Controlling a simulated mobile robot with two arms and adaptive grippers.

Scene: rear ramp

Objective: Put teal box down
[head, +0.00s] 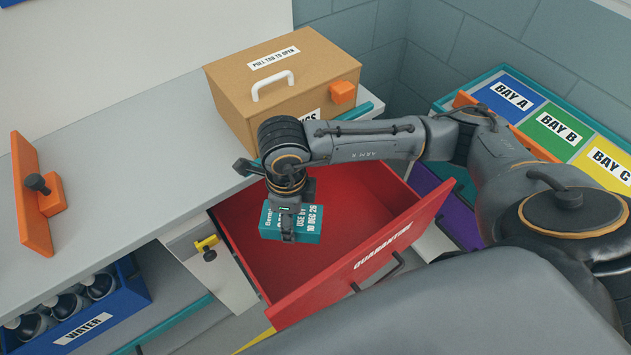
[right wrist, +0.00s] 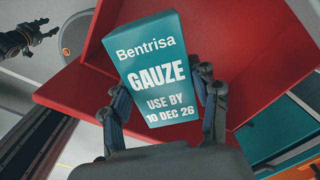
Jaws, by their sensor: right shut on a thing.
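The teal box (head: 291,224), printed "Bentrisa GAUZE, USE BY 10 DEC 26", is in my right gripper (head: 287,222). In the right wrist view the teal box (right wrist: 160,75) stands between the two fingers (right wrist: 160,108), which are shut on its sides. The gripper points down over the open red drawer (head: 340,278) labelled quarantine. I cannot tell whether the box touches the drawer floor. My left gripper is not in the head view. What looks like it (right wrist: 28,38) shows small at the top left of the right wrist view, its opening unclear.
A brown carton (head: 290,85) with a white handle stands on the grey counter (head: 120,150) behind the drawer. An orange panel (head: 32,195) stands at left. A blue water crate (head: 105,310) is below. Coloured bay bins (head: 560,120) are at right. The counter's middle is clear.

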